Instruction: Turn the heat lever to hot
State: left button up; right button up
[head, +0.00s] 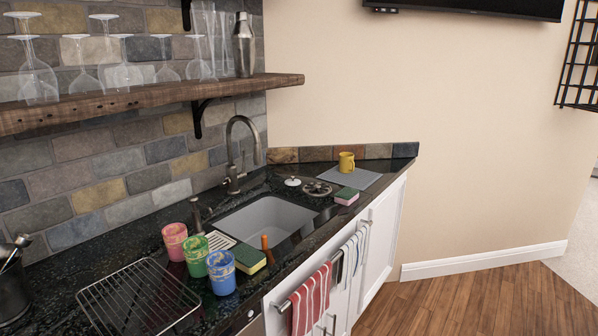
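A dark metal faucet (258,145) with a high curved spout stands behind the sink (265,222), at the foot of the stone wall. A small side handle (240,176) shows low on the faucet body and looks like the heat lever. It is too small to tell which way it is set, and no hot or cold marks can be read. Neither of my grippers is in view.
Pink, green and blue cups (220,272), a sponge (250,260) and a wire rack (138,299) stand left of the sink. A yellow mug (346,162) sits on a grey mat at right. A wooden shelf (150,98) with glasses hangs above. Wood floor at right is clear.

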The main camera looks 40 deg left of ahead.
aim_at(223, 183)
jog(key=i+u, duration=0.15)
jog(key=i, duration=0.35)
jog(key=i+l+u, duration=0.2)
jog(key=i, duration=0.35)
